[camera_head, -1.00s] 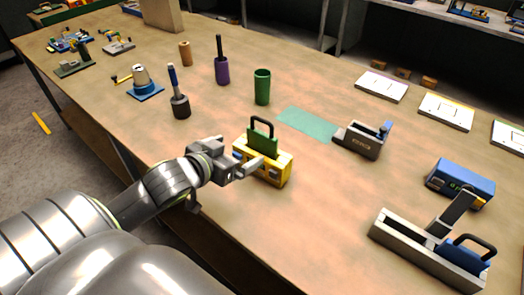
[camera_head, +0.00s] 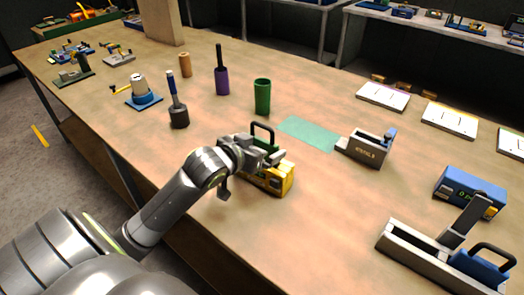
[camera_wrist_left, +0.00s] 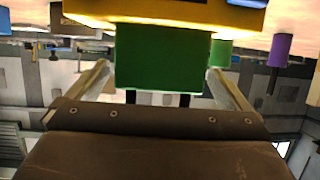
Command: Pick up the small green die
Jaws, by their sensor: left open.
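The small green die (camera_head: 270,145) has a black loop handle and sits in a yellow holder (camera_head: 284,180) near the front of the bench. My left gripper (camera_head: 268,162) is at the die and partly hides the die and holder in the head view. In the left wrist view, the green die (camera_wrist_left: 158,58) stands between my two open fingers, with a finger on each side. The yellow holder (camera_wrist_left: 180,12) shows beyond the die there. I cannot tell whether the fingers touch the die. My right gripper is not in view.
A green cup (camera_head: 262,97), a purple holder (camera_head: 222,82) and a dark-based tool (camera_head: 179,115) stand behind. A teal mat (camera_head: 308,133) lies bare to the right. A grey device (camera_head: 364,148) and a blue box (camera_head: 470,190) stand further right.

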